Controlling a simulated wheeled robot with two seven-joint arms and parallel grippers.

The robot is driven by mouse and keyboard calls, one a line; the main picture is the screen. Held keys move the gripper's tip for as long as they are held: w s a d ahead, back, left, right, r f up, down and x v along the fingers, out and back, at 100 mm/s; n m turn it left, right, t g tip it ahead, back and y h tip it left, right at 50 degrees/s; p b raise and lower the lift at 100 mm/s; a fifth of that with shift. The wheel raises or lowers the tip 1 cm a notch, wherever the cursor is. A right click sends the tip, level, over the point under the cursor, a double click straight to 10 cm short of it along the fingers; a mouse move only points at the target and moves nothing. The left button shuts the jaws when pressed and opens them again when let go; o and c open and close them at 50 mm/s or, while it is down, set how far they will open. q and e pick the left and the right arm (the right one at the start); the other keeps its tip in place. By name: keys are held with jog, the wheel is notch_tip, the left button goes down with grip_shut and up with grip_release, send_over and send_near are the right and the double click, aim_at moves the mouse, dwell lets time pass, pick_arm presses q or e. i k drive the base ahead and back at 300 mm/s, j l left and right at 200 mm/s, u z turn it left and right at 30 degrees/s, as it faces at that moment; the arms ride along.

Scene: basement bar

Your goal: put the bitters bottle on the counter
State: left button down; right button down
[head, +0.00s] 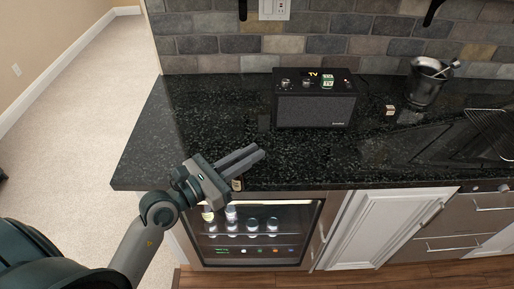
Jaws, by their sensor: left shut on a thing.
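My left gripper (251,155) reaches in from the left, above the front edge of the dark granite counter (180,130). Its fingers are closed together on a small thing that they mostly hide. A small tan and dark piece, which looks like part of the bitters bottle (237,184), shows just below the fingers at the counter's front edge. I cannot tell whether it touches the counter. My right gripper is not in view.
A black radio (315,98) stands at the back of the counter. A metal ice bucket (426,82) and a small box (390,110) are to its right. A glass-front cooler (255,245) with several bottles is below. The counter's left part is clear.

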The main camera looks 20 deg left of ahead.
aim_at(449, 153)
jog(key=i+l+u, duration=0.15)
jog(key=l, duration=0.65)
jog(key=i+l+u, duration=0.2)
jog(key=l, duration=0.6)
jog(key=i+l+u, duration=0.15)
jog(key=l, duration=0.65)
jog(key=i+l+u, duration=0.15)
jog(key=l, duration=0.7)
jog(key=i+l+u, duration=0.15)
jog(key=l, duration=0.75)
